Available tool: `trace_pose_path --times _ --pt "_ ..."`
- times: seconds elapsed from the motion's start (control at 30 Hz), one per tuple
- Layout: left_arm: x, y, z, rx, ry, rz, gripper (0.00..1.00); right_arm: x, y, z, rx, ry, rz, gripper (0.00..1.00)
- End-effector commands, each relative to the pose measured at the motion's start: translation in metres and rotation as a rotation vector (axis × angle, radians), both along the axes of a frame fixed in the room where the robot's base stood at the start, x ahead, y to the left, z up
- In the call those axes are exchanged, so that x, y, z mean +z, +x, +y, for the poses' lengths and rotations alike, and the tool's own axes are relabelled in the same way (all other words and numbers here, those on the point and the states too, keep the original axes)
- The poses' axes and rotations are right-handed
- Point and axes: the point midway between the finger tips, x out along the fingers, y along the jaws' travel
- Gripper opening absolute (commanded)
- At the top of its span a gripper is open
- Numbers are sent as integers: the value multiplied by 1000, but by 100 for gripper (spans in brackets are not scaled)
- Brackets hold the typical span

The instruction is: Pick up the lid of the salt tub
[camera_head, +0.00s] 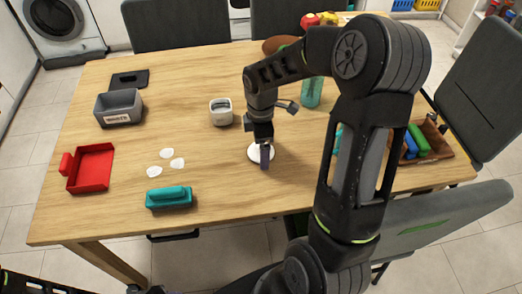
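The salt tub (221,117) is a small whitish container standing near the middle of the table, with a darker opening at its top. A flat white disc that looks like its lid (254,155) lies on the table to the right of and nearer than the tub. My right gripper (265,160) points down directly over this disc. Its fingers cover part of the disc, and I cannot tell whether they touch or grip it. My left gripper is out of view.
A grey bin (118,118), red dustpan (92,167), teal brush-like object (169,198) and several white flat pieces (166,153) lie on the left side. A green bottle (312,92) and brown tray (440,146) are at right. Chairs (186,23) surround the table (222,212).

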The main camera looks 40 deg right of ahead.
Motion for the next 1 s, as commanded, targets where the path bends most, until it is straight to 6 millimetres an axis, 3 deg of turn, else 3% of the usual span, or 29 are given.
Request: trace_pose_path --times 0.07,0.83,1.0 --pt "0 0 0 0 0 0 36 0 0 0 0 0 0 93" --pt "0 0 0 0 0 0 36 0 0 0 0 0 0 30" --pt "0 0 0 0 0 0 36 0 0 0 0 0 0 30"
